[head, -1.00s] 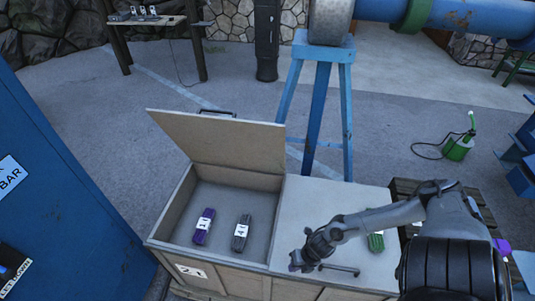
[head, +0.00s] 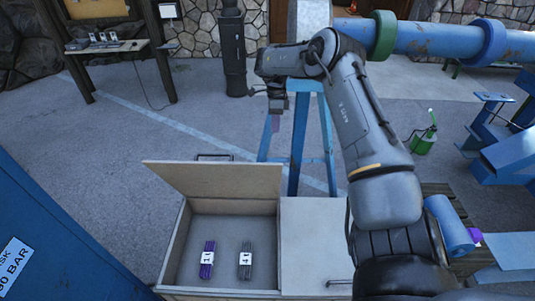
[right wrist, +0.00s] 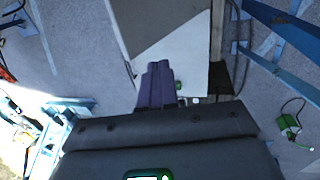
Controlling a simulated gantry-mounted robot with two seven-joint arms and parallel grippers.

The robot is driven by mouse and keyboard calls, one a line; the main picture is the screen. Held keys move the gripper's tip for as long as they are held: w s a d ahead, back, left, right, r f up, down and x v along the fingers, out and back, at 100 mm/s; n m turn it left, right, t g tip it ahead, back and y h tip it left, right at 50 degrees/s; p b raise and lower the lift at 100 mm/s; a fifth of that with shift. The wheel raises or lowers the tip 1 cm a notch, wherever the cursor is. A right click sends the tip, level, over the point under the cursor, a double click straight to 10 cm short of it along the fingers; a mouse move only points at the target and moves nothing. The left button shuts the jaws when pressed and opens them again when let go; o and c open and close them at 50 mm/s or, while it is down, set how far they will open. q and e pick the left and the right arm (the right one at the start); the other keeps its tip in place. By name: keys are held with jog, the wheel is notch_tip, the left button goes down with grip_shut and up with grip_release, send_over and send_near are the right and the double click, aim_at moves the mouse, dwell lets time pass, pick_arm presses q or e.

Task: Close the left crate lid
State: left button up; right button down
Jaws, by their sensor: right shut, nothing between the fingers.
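The left crate lid (head: 225,183) stands open, tilted up at the back of the left crate (head: 173,245), with a dark handle (head: 215,156) on its far edge. Inside the crate lie a purple bundle (head: 207,260) labelled 1 and a grey bundle (head: 245,261) labelled 4. My right gripper (head: 273,123) is shut and empty, raised in front of the blue trestle, above and beyond the lid and apart from it. Its purple fingers (right wrist: 155,85) are together in the right wrist view. My left gripper is out of view.
The right crate lid (head: 308,235) is shut, partly hidden by my right arm. A blue trestle (head: 299,170) stands behind the crates. A blue cabinet (head: 60,240) is at left. A green canister (head: 424,142) stands at right. The floor behind the left lid is clear.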

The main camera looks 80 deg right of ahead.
jog(key=shift+s+a+f+p, duration=0.2)
jog(key=shift+a+f+p, duration=0.65)
jog(key=shift+f, duration=0.9)
jog(key=shift+s+a+f+p, duration=0.15)
jog(key=shift+a+f+p, duration=0.45)
jog(key=shift+a+f, duration=0.85)
jog(key=shift+s+a+f+p, duration=0.2)
jog(key=shift+a+f+p, duration=0.45)
jog(key=shift+f, duration=1.45)
jog(key=shift+d, duration=0.1)
